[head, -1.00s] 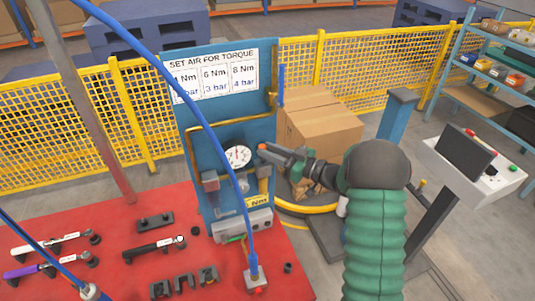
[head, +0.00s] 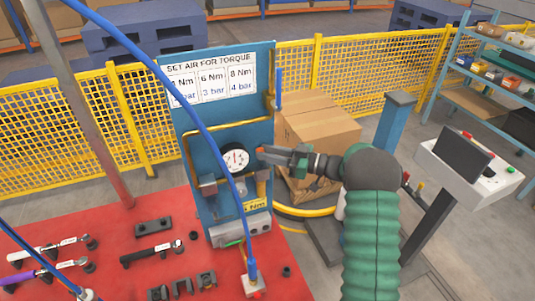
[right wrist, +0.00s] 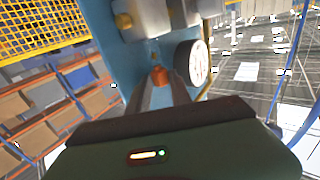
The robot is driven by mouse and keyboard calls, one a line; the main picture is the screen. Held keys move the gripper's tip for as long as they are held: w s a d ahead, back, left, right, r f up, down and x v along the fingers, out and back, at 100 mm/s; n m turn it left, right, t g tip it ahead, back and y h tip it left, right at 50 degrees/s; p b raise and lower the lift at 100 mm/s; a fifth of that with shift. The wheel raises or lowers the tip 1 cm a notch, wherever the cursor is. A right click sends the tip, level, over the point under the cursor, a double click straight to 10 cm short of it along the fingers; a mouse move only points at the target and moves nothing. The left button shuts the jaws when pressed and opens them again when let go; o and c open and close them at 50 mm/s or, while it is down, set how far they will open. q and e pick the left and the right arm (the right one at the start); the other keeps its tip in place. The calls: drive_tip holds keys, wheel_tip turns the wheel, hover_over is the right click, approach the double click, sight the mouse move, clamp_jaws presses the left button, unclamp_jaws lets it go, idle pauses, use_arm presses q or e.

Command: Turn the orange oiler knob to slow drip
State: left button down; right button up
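The small orange oiler knob (right wrist: 160,75) shows in the right wrist view in front of the blue panel, between the tips of my right gripper (right wrist: 161,84). In the head view a bit of orange (head: 261,148) shows at the tips of my right gripper (head: 267,153), at the panel's right edge. The fingertips are at the knob, one on each side; I cannot tell whether they touch it. My left gripper is not in view.
The blue panel (head: 188,120) carries a white round gauge (head: 236,160), yellow pipes and a torque chart (head: 212,78). A blue hose (head: 205,135) hangs across it. Tools lie on the red table (head: 110,225). A cardboard box (head: 315,130) stands behind my right gripper.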

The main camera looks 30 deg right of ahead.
drive_tip(key=shift+o, duration=0.4)
drive_tip(key=shift+s+d, duration=0.1)
drive_tip(key=shift+d, duration=0.05)
drive_tip(key=b+v, duration=0.4)
drive_tip(key=v, duration=1.2)
drive_tip(key=shift+s+d, duration=0.15)
drive_tip(key=shift+d, duration=0.1)
drive_tip(key=shift+a, duration=0.1)
